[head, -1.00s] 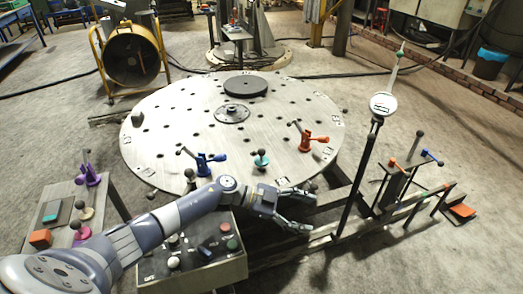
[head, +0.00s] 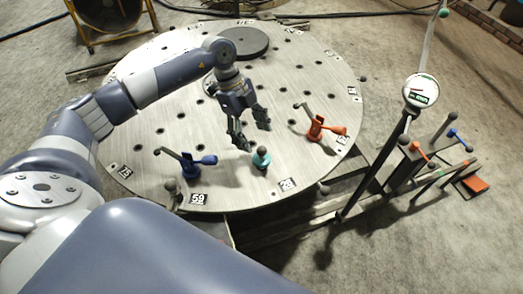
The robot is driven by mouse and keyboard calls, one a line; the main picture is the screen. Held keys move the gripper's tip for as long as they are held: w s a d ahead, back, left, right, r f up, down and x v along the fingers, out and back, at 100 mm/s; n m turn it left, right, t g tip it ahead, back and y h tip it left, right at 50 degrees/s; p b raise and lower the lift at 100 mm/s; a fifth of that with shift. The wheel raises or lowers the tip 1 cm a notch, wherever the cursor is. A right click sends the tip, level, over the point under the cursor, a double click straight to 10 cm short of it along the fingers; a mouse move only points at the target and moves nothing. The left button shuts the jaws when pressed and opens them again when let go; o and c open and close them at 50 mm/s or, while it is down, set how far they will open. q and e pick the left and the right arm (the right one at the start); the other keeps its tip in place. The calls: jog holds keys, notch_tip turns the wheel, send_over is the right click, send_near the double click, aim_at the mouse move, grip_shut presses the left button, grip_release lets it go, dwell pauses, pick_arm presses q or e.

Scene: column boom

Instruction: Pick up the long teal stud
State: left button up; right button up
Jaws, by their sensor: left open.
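The teal stud (head: 261,161) stands upright on the round perforated table, near its front edge, with a grey ball on top. My left gripper (head: 250,131) is open and empty. Its fingers point down over the table, just behind and above the stud in the head view. The gap between the fingertips and the stud's ball looks small, but its depth is hard to judge. The stud is not hidden. My right gripper is not in view.
A blue clamp (head: 188,165) stands left of the stud and an orange clamp (head: 320,127) stands right of it on the round table (head: 170,135). A dark disc (head: 244,43) lies at the back. A dial gauge (head: 421,93) stands off the right side.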

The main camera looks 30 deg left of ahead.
aim_at(262, 155)
pick_arm(q)
jog(key=shift+x, duration=1.25)
jog(key=shift+s+d+f, duration=0.2)
jog(key=shift+d, duration=0.05)
jog(key=shift+d+f+p, duration=0.1)
jog(key=shift+f+p, duration=0.2)
jog(key=p+x, duration=0.1)
jog(key=x, duration=0.2)
jog(key=shift+f, duration=0.3)
jog(key=shift+d+f, duration=0.15)
jog(key=shift+f, duration=0.35)
jog(key=c, duration=0.8)
jog(key=shift+c, duration=1.3)
jog(key=shift+w, duration=0.1)
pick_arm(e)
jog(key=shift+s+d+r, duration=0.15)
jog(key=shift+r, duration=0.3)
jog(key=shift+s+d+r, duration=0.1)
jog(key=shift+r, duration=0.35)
